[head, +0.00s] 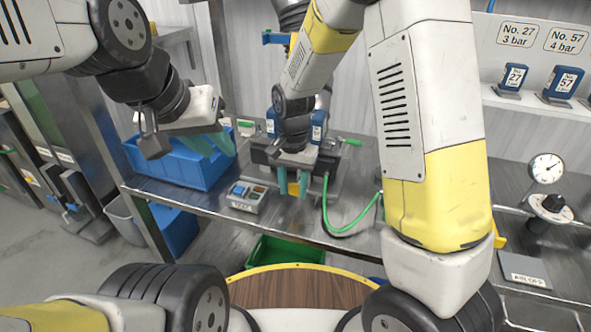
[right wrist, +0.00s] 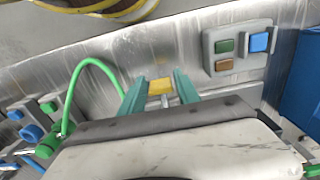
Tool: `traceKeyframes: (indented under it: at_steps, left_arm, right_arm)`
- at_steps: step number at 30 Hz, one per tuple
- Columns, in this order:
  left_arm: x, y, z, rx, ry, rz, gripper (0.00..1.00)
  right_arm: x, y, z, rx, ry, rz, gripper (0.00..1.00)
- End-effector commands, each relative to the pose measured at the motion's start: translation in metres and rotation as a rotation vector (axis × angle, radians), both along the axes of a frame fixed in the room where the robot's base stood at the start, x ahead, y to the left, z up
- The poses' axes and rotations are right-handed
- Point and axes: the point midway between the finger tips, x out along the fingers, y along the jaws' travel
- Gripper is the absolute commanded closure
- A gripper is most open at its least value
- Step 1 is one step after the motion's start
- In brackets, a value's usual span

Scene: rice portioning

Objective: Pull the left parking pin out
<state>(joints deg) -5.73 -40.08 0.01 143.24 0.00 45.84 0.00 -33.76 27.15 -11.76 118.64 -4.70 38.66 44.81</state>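A green handle (head: 246,124), which looks like the left parking pin, sticks out at the left of the grey fixture (head: 345,160) on the steel bench. A matching green handle (head: 352,142) sticks out on the right. My left gripper (head: 210,144) has its teal fingers apart and empty above the blue bin, left of the left handle. My right gripper (head: 293,182) hangs in front of the fixture, its fingers spread either side of a yellow block (right wrist: 160,86). I cannot tell if they touch it. My right arm hides part of the fixture.
A blue bin (head: 165,160) stands at the bench's left. A button box (head: 248,196) is in front of the fixture, and a green hose (head: 340,230) loops to its right. A green crate (head: 283,250) sits below the bench edge. A gauge (head: 546,168) stands far right.

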Motion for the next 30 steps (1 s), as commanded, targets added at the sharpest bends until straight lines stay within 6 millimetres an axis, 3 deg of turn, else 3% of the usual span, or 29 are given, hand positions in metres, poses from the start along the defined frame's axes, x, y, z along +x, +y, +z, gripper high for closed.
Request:
traceKeyframes:
  at_steps: [13,24,30]
  left_arm:
    - [0.0,0.0,0.0,0.0,0.0,0.0,0.71]
    - [0.0,0.0,0.0,0.0,0.0,0.0,0.71]
    - [0.0,0.0,0.0,0.0,0.0,0.0,0.71]
  right_arm:
    - [0.003,-0.001,0.005,0.0,-0.006,-0.001,0.47]
    - [0.002,0.0,0.064,0.001,-0.007,0.0,0.47]
    - [0.001,0.0,0.077,0.0,-0.004,0.001,0.47]
